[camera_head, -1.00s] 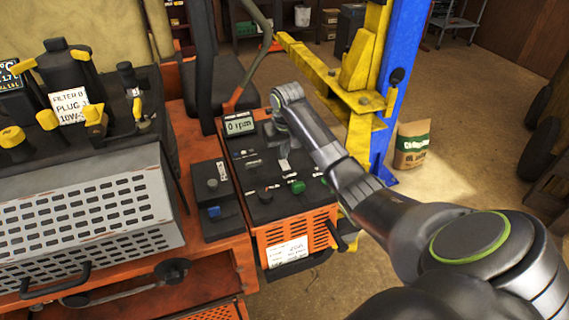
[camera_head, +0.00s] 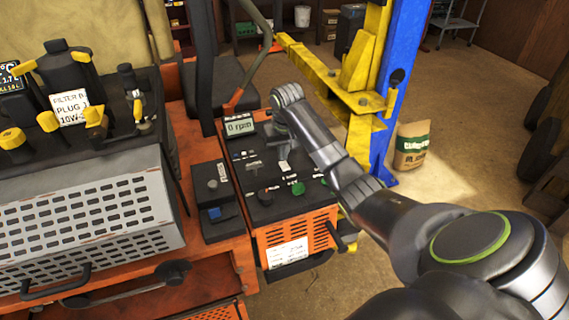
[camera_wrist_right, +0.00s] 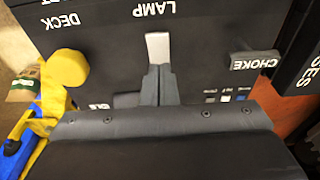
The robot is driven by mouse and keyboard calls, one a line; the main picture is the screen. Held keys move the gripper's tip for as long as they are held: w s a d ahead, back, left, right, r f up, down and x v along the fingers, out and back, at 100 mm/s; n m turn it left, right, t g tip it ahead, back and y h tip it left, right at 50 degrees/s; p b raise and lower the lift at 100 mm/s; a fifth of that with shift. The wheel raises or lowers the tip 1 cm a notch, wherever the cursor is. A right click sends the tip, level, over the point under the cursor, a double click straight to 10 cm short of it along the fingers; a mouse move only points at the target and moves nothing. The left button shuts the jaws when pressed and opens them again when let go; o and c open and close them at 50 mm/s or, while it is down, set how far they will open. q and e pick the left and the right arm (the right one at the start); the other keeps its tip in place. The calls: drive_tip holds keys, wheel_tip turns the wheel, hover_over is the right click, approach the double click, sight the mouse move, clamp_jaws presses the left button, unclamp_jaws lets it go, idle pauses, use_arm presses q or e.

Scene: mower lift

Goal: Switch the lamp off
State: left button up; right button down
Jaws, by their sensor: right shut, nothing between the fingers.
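The lamp switch is a pale grey lever under the LAMP label on the dark control panel (camera_head: 262,205). It shows in the right wrist view (camera_wrist_right: 158,47) and as a small pale piece in the head view (camera_head: 284,166). My right gripper (camera_wrist_right: 158,72) is shut and empty, its fingertips right at the lever's lower end in the right wrist view. I cannot tell whether they touch it. In the head view the gripper (camera_head: 283,148) is partly hidden by my wrist. My left gripper is not in view.
A yellow DECK knob (camera_wrist_right: 68,66) and a grey CHOKE lever (camera_wrist_right: 255,61) flank the lamp switch. A green knob (camera_head: 298,188) and the rpm display (camera_head: 240,127) are on the same panel. A yellow lift arm (camera_head: 330,75) and blue post (camera_head: 397,70) stand behind.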

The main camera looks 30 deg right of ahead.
sight(283, 163)
drive_tip(key=shift+r, duration=0.55)
wheel_tip(283, 163, up, 5)
drive_tip(key=shift+f, duration=0.15)
idle(0.4)
